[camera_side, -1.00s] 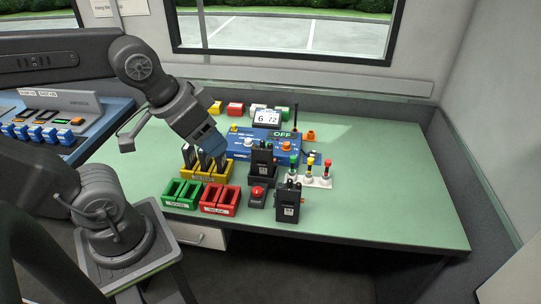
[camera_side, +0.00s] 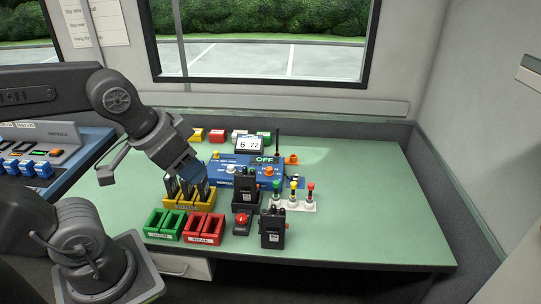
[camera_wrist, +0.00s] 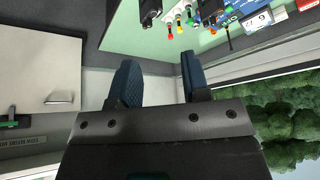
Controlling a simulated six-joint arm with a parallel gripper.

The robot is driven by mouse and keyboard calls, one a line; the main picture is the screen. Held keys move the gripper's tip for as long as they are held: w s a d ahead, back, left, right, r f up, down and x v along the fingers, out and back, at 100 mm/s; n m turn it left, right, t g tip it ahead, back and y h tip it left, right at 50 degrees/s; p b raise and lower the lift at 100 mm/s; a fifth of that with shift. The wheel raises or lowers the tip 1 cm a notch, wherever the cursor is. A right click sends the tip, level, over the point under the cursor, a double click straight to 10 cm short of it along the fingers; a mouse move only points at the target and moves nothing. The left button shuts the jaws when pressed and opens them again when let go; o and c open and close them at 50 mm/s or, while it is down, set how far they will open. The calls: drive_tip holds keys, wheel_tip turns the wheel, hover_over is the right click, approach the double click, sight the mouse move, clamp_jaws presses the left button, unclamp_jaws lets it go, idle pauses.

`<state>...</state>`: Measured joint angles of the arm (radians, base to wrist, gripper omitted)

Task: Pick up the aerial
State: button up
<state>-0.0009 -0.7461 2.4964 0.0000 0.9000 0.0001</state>
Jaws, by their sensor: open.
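The aerial (camera_side: 277,145) is a thin black rod. It stands upright at the back right of the blue console (camera_side: 225,173), beside the green OFF display. A thin black rod (camera_wrist: 229,40) at the top right of the wrist view looks like the same aerial. My gripper (camera_side: 190,172) is to the left of the aerial, in front of the console and above the yellow rack. In the wrist view my gripper (camera_wrist: 158,62) shows two blue fingers apart with nothing between them; the aerial is off to the right of them.
A yellow rack (camera_side: 188,204) holds dark radios under my gripper. Green (camera_side: 164,224) and red (camera_side: 204,227) trays stand in front. Two black radios, a red button (camera_side: 242,220) and a white stand of coloured knobs (camera_side: 293,206) are nearby. The right of the green desk is clear.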

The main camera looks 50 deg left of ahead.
drive_tip(key=w+a+r+n, duration=0.1)
drive_tip(key=w+a+r, duration=0.1)
drive_tip(key=w, duration=0.5)
drive_tip(key=w+a+r, duration=0.2)
drive_tip(key=w, duration=0.5)
drive_tip(key=n+g+y, duration=0.1)
drive_tip(key=n, duration=0.2)
hover_over(277, 145)
drive_tip(key=s+d, duration=0.2)
drive_tip(key=s, duration=0.2)
wheel_tip(277, 145, down, 11)
drive_tip(key=a+x, duration=0.1)
drive_tip(key=x, duration=1.3)
drive_tip(key=shift+s+a+f, duration=0.2)
drive_tip(key=shift+f, duration=0.2)
drive_tip(key=c, duration=0.8)
